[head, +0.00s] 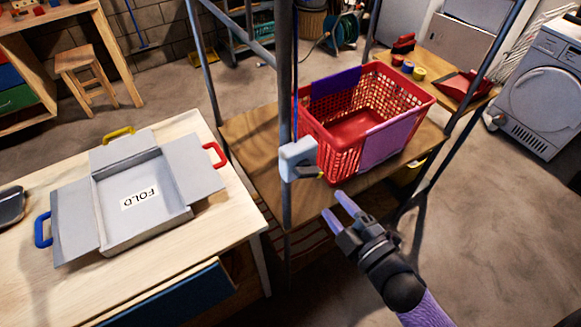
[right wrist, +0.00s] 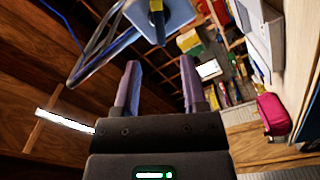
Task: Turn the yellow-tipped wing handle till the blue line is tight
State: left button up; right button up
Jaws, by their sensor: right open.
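A pale grey box (head: 298,159) is fixed to a metal post, with the dark wing handle (head: 309,174) and its yellow tip at its lower right. In the right wrist view the box (right wrist: 176,18) is at the top, with the yellow-tipped handle (right wrist: 156,14) in front of it. The blue line (head: 296,75) runs down beside the post; its tension is hard to tell. My right gripper (head: 337,205) is open and empty, below and right of the handle, apart from it. Its two purple fingers (right wrist: 161,66) point toward the handle. My left gripper is out of view.
A red basket (head: 342,148) with purple cloths stands on the wooden shelf (head: 255,150) right behind the box. Metal frame posts surround it. A table (head: 180,250) with a grey folding board (head: 115,230) is at left. Open floor (head: 490,240) lies at right.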

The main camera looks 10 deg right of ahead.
aim_at(312, 175)
jog(key=x, duration=0.9)
jog(key=shift+d+f, duration=0.15)
jog(key=shift+d, duration=0.1)
jog(key=shift+s, duration=0.1)
grip_shut()
